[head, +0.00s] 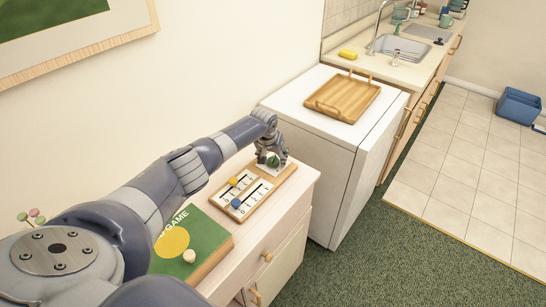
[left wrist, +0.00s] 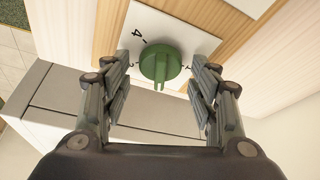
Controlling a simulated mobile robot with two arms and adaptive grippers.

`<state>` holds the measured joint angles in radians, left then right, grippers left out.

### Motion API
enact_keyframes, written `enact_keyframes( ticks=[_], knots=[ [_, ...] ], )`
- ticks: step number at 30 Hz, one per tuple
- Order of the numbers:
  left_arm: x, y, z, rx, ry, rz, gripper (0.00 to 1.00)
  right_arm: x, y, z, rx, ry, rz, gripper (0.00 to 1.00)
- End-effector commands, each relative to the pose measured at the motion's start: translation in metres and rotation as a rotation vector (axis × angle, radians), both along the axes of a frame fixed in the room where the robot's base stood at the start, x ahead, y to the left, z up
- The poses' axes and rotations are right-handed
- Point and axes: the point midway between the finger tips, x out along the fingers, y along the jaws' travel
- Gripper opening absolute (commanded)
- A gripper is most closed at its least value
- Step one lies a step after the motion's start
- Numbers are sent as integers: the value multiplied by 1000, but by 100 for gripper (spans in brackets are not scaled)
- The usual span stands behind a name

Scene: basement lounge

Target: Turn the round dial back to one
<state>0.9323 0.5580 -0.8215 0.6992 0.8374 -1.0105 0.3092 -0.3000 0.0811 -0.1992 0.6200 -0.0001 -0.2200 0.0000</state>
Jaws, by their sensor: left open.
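The round dial (left wrist: 160,64) is green with a raised grip bar and sits on a white plate (left wrist: 140,22) with numbers; a 4 shows clearly at its upper left. In the left wrist view my left gripper (left wrist: 160,90) is open, with one finger on each side of the dial; I cannot tell whether they touch it. In the head view the dial (head: 272,160) shows small under the left gripper (head: 270,158), at the far end of a wooden board (head: 284,178). The number the dial points at cannot be read for sure. My right gripper is not in view.
The board also bears white number strips with a yellow knob (head: 234,181) and a blue knob (head: 236,203). A green game box (head: 212,240) lies nearer on the cabinet. A white appliance (head: 345,150) with a wooden tray (head: 322,107) stands beyond, and a wall runs behind.

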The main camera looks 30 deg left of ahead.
Motion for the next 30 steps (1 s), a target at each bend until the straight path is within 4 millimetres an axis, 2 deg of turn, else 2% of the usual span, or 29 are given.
enact_keyframes(
  ticks=[7,12,23,30],
  knots=[
    [0,0,0,0,-1,0,53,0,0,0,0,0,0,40],
    [0,0,0,0,-1,0,14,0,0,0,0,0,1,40],
    [0,-1,1,1,-1,28,14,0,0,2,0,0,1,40],
    [1,-2,2,-1,-1,153,14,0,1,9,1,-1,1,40]
  ],
)
